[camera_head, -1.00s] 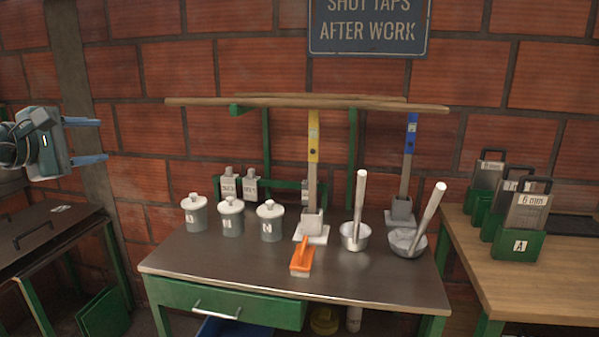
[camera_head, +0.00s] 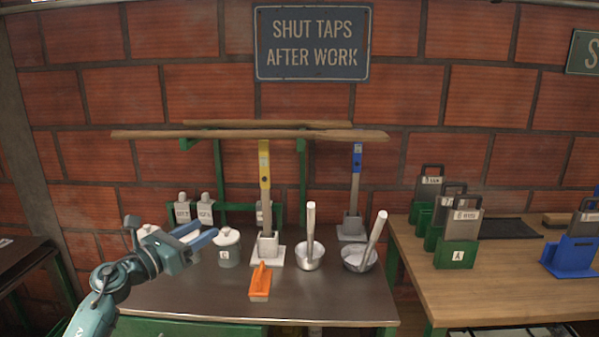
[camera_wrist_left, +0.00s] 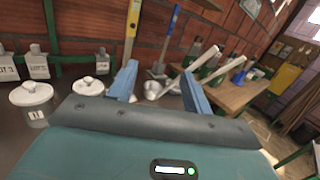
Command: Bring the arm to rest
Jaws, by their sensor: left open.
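My left gripper (camera_head: 197,234) is open and empty. In the head view its arm comes in from the lower left, and its blue fingers point right, above the back left of the metal-topped table (camera_head: 180,297). It partly hides the white-lidded pots there; one pot (camera_head: 228,248) shows just right of the fingertips. In the left wrist view the two blue fingers (camera_wrist_left: 159,88) stand apart with nothing held between them. My right gripper is not in view.
An orange-handled brush (camera_head: 260,282), two metal pans (camera_head: 308,256) and upright blue- and yellow-marked tools (camera_head: 265,165) stand on the table. A wooden table (camera_head: 500,275) at right holds green holders (camera_head: 456,254) and a blue one (camera_head: 572,257).

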